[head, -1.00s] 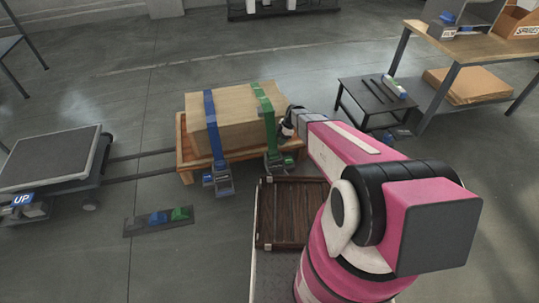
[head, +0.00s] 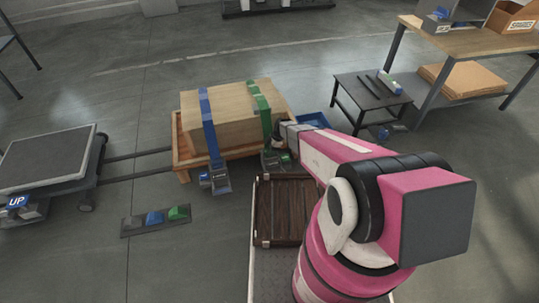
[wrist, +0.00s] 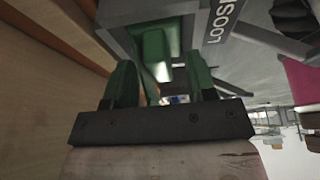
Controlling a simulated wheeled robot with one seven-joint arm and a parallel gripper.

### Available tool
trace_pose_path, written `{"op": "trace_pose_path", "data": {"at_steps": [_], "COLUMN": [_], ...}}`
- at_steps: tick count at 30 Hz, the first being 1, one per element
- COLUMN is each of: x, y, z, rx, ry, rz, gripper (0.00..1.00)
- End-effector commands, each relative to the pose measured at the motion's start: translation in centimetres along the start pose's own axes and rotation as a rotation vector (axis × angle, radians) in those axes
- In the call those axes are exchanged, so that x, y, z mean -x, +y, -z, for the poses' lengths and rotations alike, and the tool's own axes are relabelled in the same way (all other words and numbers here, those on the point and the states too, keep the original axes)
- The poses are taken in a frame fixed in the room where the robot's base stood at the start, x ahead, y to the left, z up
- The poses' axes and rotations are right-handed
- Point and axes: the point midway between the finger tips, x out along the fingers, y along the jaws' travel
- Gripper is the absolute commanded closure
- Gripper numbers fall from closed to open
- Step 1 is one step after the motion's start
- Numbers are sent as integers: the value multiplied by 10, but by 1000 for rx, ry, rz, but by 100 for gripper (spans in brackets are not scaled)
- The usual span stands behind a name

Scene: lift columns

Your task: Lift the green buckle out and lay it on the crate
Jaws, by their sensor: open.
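The tan crate (head: 230,115) sits on an orange-brown wooden pallet, with a blue strap and a green strap (head: 261,103) over it. The green buckle (head: 272,160) hangs at the crate's front right, partly hidden by my arm. In the wrist view, the buckle's green part (wrist: 153,45) shows within a grey frame lettered "LOOS…". My gripper (wrist: 157,62) is open, its two green-looking fingers spread below and to either side of that part. I cannot tell whether they touch it. In the head view, my gripper (head: 280,143) is dark and close to the buckle.
A blue buckle (head: 216,180) hangs to the left. A dark slatted wooden panel (head: 286,211) lies just in front. A floor plate with blue and green pedals (head: 155,219) and a cart (head: 45,160) marked UP are at left. A blue bin (head: 313,121) and low black table (head: 372,97) stand right.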

Motion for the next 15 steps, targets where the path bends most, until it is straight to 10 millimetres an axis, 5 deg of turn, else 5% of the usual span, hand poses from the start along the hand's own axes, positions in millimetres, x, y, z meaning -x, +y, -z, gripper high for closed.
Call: {"op": "trace_pose_path", "data": {"at_steps": [7, 11, 15], "x": [-2, -2, -2], "y": [0, 0, 0], "z": [0, 0, 0], "rx": [0, 0, -1], "ry": [0, 0, 0], "rz": [0, 0, 0], "gripper": [52, 94, 100]}}
